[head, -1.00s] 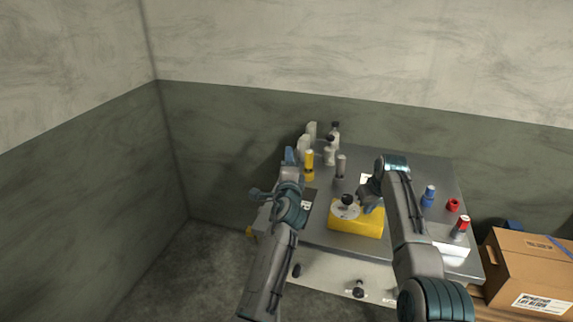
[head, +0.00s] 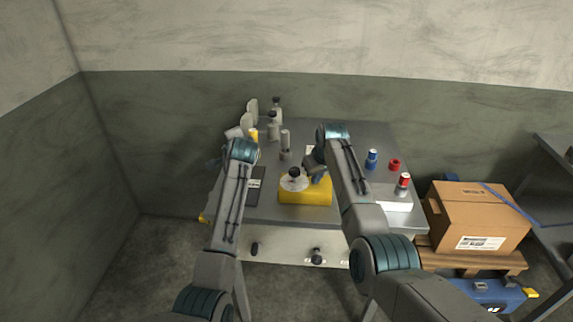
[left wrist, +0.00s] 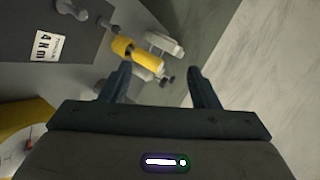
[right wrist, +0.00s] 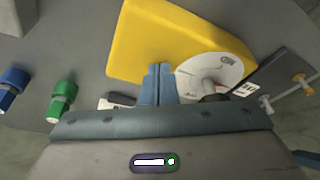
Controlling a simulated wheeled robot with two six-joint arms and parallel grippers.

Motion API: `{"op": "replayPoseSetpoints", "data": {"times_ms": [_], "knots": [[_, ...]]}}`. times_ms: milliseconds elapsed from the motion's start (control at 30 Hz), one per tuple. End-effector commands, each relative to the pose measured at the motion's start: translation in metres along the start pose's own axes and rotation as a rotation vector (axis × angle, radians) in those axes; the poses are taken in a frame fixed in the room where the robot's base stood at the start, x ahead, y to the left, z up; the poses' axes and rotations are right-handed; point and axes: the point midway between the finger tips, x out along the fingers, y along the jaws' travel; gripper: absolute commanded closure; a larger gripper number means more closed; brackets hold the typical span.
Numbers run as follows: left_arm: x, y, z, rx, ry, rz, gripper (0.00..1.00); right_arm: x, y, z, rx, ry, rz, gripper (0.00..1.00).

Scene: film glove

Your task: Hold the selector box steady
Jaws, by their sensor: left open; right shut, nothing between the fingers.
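The selector box (head: 305,197) is yellow, with a white dial and a black knob on top. It sits on the grey table, near the front edge. My right gripper (head: 316,172) is at the box's back right; in the right wrist view its fingers (right wrist: 157,84) are shut and empty, their tips overlapping the yellow box (right wrist: 165,42) beside the dial. Whether they touch it I cannot tell. The box's edge (left wrist: 35,107) shows at lower left there.
Pale bottles (head: 272,125) stand at the table's back left. A dark plate (head: 256,186) lies left of the box. A cardboard box (head: 475,215) stands beyond the table's right edge.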

Motion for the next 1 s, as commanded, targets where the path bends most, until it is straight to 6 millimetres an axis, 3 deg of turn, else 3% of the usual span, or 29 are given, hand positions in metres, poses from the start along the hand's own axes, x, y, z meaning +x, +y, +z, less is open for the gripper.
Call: {"op": "replayPoseSetpoints", "data": {"times_ms": [167, 300, 500, 733, 867, 1000], "knots": [[-0.003, 0.014, -0.035, -0.077, 0.023, 0.365, 0.45, 0.006, -0.001, 0.005, 0.001, -0.011, -0.003, 1.00], [-0.028, 0.021, -0.065, -0.085, 0.070, 0.653, 0.45, 0.007, -0.001, 0.005, 0.001, -0.011, -0.003, 1.00], [-0.073, 0.018, -0.093, -0.043, 0.149, 0.964, 0.45, 0.007, -0.001, 0.005, 0.001, -0.011, -0.003, 1.00], [-0.099, 0.015, -0.104, -0.006, 0.195, 1.109, 0.45, 0.007, -0.001, 0.005, 0.001, -0.011, -0.003, 1.00], [-0.096, 0.027, -0.106, -0.003, 0.198, 1.121, 0.45, 0.007, -0.001, 0.005, 0.001, -0.011, -0.003, 1.00], [-0.085, 0.051, -0.111, -0.002, 0.197, 1.120, 0.45, 0.006, -0.001, 0.005, 0.001, -0.011, -0.003, 1.00]]}}
